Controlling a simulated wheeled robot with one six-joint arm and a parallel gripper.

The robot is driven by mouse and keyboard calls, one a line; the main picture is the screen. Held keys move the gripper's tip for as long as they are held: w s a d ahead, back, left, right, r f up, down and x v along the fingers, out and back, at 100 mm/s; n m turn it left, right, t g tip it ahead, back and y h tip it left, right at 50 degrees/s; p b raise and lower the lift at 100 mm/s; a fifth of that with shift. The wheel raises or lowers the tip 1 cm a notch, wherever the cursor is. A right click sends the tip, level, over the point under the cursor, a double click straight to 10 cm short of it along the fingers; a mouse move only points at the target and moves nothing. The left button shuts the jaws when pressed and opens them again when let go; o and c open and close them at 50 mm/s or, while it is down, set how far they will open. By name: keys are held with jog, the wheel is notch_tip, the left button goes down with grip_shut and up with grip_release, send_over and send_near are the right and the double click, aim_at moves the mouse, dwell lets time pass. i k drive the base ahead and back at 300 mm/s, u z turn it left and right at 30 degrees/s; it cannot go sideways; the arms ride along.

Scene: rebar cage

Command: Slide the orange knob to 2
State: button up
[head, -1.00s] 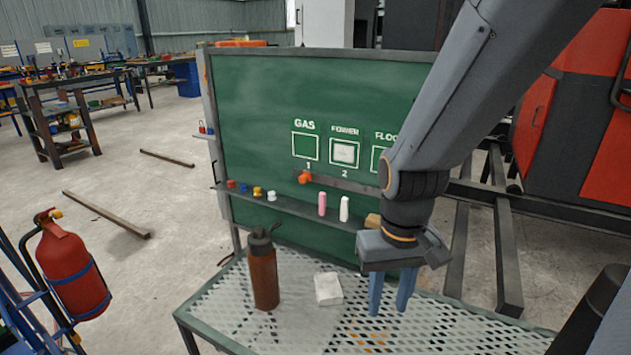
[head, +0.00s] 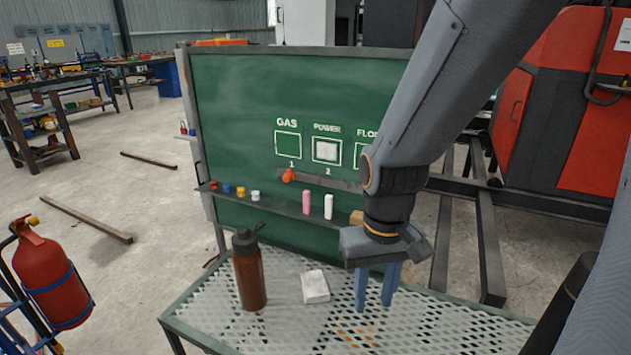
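The orange knob (head: 288,175) sits at the left end of a dark slider rail (head: 325,182) on the green board (head: 240,110), under the number 1. The number 2 (head: 328,171) is to its right, below the POWER box (head: 327,150), which holds a whitish panel. My gripper (head: 375,305) points down over the mesh table, in front of the board, to the right of the knob and lower in the picture. Its two blue fingers are apart with nothing visible between them. My arm hides the right part of the board and the rail's right end.
A ledge (head: 270,206) below the rail carries several coloured magnets, pink chalk (head: 306,202) and white chalk (head: 328,207). A brown bottle (head: 250,270) and a white block (head: 315,287) stand on the mesh table (head: 215,315). A red extinguisher (head: 47,272) is at left.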

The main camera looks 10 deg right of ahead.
aim_at(289, 175)
jog(key=k, duration=1.3)
jog(key=u, duration=0.75)
jog(key=i, duration=1.2)
jog(key=z, duration=0.65)
jog(key=i, duration=0.55)
jog(key=z, duration=0.55)
